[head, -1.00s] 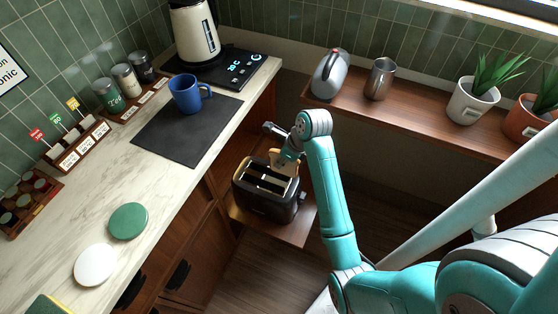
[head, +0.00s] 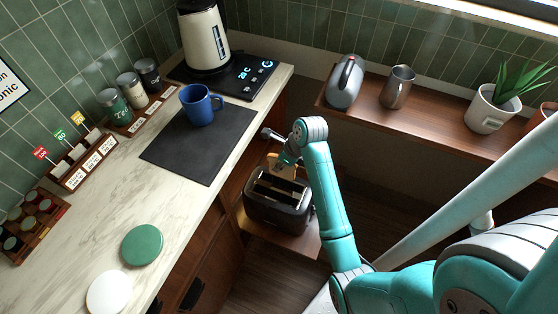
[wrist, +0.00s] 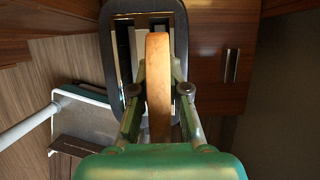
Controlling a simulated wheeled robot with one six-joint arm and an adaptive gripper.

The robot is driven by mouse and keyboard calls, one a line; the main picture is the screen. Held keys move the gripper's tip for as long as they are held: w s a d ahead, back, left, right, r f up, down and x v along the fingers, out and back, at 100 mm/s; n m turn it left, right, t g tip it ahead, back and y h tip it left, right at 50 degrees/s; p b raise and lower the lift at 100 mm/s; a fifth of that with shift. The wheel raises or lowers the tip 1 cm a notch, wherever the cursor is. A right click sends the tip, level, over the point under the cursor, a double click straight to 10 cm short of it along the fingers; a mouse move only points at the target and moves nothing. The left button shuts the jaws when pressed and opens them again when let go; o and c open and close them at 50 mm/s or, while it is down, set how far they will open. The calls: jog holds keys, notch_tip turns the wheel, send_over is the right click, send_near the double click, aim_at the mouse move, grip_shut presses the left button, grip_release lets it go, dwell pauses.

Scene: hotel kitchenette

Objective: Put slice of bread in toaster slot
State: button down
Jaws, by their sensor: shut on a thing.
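A black toaster (head: 285,217) with two long slots stands on a low wooden shelf beside the counter. My gripper (head: 287,160) is shut on a slice of bread (head: 301,172), at the toaster's far side in the head view. In the wrist view, my gripper (wrist: 158,92) pinches the bread (wrist: 158,70) edge-on between its two fingers. The bread lies over the right part of the toaster (wrist: 107,65), roughly in line with its slots. It hides much of the right slot, while the left slot shows dark and open. I cannot tell whether the bread's lower edge is inside the slot.
The marble counter (head: 205,230) rises left of the toaster, with a blue mug (head: 198,106) on a dark mat (head: 160,155). A wooden ledge (head: 440,118) behind holds a silver kettle-like object (head: 344,84), a metal jug (head: 397,88) and potted plants.

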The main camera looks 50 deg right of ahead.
aim_at(283, 177)
jog(key=shift+f, duration=4.25)
jog(key=shift+s+a+f, duration=0.1)
jog(key=shift+s+f, duration=0.2)
jog(key=shift+f, duration=0.4)
jog(key=c, duration=1.1)
grip_release()
jog(key=shift+f, duration=0.1)
jog(key=shift+w, duration=0.1)
jog(key=shift+r, duration=0.4)
jog(key=v, duration=1.1)
jog(key=shift+d+r, duration=0.2)
jog(key=shift+r, duration=0.1)
